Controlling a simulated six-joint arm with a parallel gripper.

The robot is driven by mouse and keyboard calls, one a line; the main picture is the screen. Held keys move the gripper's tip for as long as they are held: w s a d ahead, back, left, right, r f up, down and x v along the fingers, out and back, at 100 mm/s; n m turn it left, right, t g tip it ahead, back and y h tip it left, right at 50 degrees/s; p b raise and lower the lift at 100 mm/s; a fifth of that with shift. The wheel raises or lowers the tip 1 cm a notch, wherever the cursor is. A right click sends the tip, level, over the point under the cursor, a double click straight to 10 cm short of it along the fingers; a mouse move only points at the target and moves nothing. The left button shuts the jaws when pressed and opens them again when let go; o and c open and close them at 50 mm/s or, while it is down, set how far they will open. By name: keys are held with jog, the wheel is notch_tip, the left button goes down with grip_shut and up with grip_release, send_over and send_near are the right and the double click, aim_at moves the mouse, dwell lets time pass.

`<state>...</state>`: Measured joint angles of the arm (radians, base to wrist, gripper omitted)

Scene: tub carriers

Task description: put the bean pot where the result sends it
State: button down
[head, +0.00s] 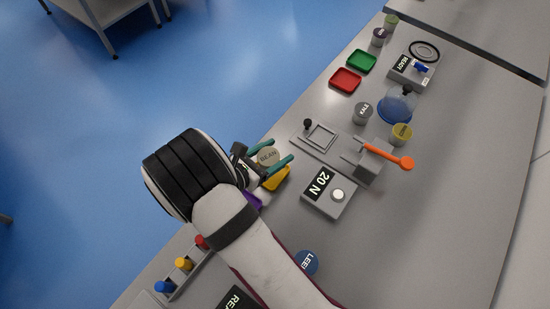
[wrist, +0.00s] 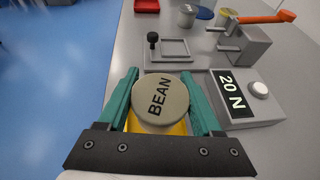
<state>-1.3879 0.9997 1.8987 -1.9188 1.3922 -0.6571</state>
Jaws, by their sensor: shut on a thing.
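The bean pot (head: 268,157) is a short round pot with a grey-beige lid marked BEAN; it fills the middle of the wrist view (wrist: 160,100). My gripper (wrist: 160,78) is shut on it, a teal finger on each side; the gripper also shows in the head view (head: 274,154). A yellow tray (head: 277,179) lies under and beside the pot; I cannot tell whether the pot touches it. A grey meter (head: 326,208) with a white button reads 20 N, and the same reading shows in the wrist view (wrist: 232,93). A purple tray (head: 253,201) is partly hidden by my arm.
A framed plate with a black knob (head: 320,137) and an orange-handled lever device (head: 372,161) stand beyond the pot. Red (head: 346,79) and green (head: 361,61) trays lie further along the edge. Several other pots, including a grey one (head: 363,112), stand on the bench.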

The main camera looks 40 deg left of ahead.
aim_at(275, 160)
jog(key=shift+f, duration=1.75)
jog(key=shift+f, duration=0.1)
jog(key=shift+c, duration=0.2)
grip_release()
